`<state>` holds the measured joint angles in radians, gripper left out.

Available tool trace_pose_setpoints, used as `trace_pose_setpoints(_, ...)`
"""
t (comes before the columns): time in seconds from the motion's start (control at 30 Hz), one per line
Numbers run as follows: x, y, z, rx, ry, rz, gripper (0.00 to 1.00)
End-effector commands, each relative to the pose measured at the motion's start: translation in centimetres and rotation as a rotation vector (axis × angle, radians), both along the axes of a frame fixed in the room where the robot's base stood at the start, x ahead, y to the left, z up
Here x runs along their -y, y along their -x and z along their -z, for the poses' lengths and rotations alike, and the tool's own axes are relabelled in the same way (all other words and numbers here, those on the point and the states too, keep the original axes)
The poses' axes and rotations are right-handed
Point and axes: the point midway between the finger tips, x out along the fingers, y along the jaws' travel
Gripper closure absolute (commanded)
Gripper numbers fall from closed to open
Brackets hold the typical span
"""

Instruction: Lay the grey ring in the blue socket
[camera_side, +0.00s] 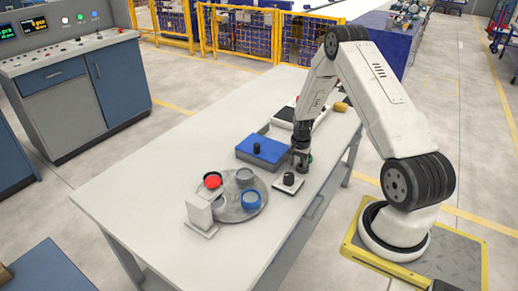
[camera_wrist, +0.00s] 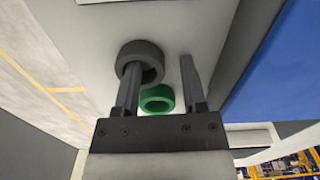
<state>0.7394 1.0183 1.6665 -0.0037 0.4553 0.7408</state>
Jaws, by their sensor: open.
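The grey ring (camera_wrist: 152,53) is a dark, thick-walled ring lying in the wrist view. My gripper (camera_wrist: 158,62) is open above it; its left finger overlaps the ring's opening, and its right finger is apart to the right. I cannot tell whether the left finger is inside the ring or touches it. In the side view my gripper (camera_side: 300,165) is low over the table, right of the blue box, and the grey ring is not clear there. The blue socket (camera_side: 251,199) is a blue-rimmed cup at the front right of a round grey plate (camera_side: 240,213).
A green ring (camera_wrist: 157,98) lies close to the grey one. The plate also bears a red-topped cup (camera_side: 212,180) and grey cups, with a white post (camera_side: 199,212) beside it. A blue box (camera_side: 262,152) and a pad with a dark knob (camera_side: 289,180) stand near my gripper.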

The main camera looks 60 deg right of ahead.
Motion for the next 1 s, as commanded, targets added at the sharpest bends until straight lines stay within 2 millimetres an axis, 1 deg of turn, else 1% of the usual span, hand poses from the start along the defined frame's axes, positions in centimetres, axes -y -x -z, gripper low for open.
trace_pose_setpoints(0.23,-0.01,0.01,-0.02,0.000,0.000,0.000,0.46)
trace_pose_setpoints(0.27,-0.01,0.01,-0.02,0.000,0.000,0.000,0.56)
trace_pose_setpoints(0.3,-0.01,0.01,-0.02,0.000,0.000,0.000,0.69)
trace_pose_setpoints(0.37,-0.01,0.01,-0.02,0.000,0.000,0.000,0.88)
trace_pose_setpoints(0.4,-0.01,0.01,-0.02,0.000,0.000,0.000,1.00)
trace_pose_setpoints(0.8,0.00,0.00,-0.07,0.000,0.000,0.000,1.00)
trace_pose_setpoints(1.0,0.01,-0.02,-0.66,0.001,0.000,0.000,1.00)
